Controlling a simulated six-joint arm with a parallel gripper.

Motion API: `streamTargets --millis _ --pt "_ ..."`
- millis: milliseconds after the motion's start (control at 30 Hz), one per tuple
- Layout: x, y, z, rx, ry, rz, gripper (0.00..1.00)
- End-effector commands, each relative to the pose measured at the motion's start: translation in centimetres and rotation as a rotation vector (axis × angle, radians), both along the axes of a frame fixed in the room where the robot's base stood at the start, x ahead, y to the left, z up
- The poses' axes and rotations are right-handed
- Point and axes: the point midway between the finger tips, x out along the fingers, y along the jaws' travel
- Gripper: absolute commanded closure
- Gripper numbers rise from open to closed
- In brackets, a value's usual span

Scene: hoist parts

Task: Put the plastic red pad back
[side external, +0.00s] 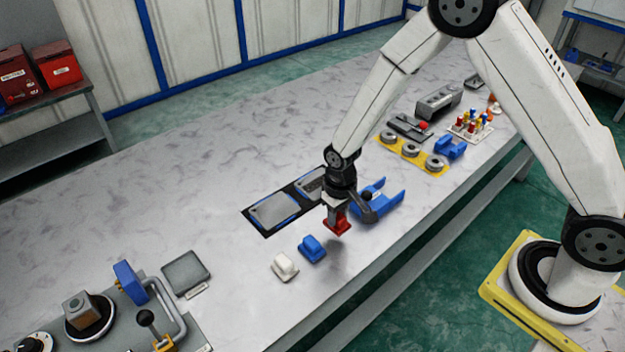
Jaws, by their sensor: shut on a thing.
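The red pad (339,221) is small and sits between the jaws of my gripper (337,213), near the middle of the table. My gripper points down and is shut on the pad. The pad looks held a little above the table, with a soft shadow below it. A blue pad (312,248) and a white pad (285,266) of similar shape stand on the table to the lower left of the gripper, apart from it.
A black board with grey plates (274,211) lies left of the gripper. A blue forked part (389,196) is close on its right. Grey rings on a yellow base (410,151) stand farther back. A lever fixture (147,318) fills the front left. The table's left middle is clear.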

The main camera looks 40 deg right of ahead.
Motion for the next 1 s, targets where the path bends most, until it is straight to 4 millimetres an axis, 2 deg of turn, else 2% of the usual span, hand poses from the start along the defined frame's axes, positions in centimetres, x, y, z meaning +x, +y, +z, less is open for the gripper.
streamTargets --millis 167,500,1000 --pt "0.4 0.1 -0.5 0.000 0.000 0.000 1.00" --pt "0.5 0.1 -3.5 0.000 0.001 0.000 1.00" --pt "0.5 0.1 -4.0 0.000 0.000 0.000 1.00"
